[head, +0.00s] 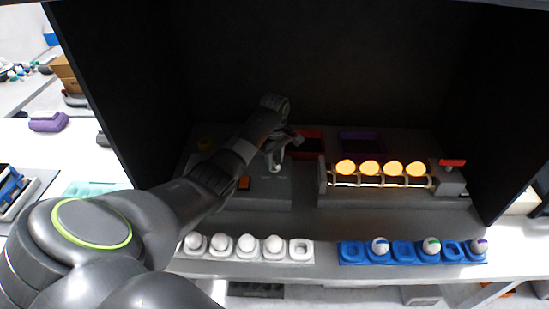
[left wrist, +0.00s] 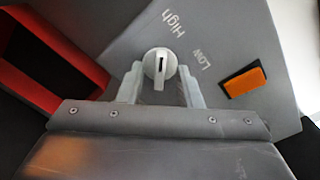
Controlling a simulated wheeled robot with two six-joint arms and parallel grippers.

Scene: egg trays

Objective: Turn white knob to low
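The white knob (left wrist: 160,63) is a round dial with a dark slit on its face, mounted on a grey panel (left wrist: 225,30). The words High and Low are printed above it and to its right in the left wrist view. The slit runs nearly upright in that picture. My left gripper (left wrist: 160,80) has one pale finger on each side of the knob. The fingers are apart, with small gaps beside the knob; I cannot tell whether either touches. In the head view my left gripper (head: 284,151) is over the grey unit, and the knob is hard to make out. My right gripper is not in view.
An orange switch (left wrist: 244,81) is on the panel beside Low. A red-framed opening (left wrist: 75,70) lies left. In the head view, a rack with glowing yellow eggs (head: 370,168) stands right. A white egg tray (head: 300,250) and a blue egg tray (head: 402,252) line the front. Dark walls enclose the sides.

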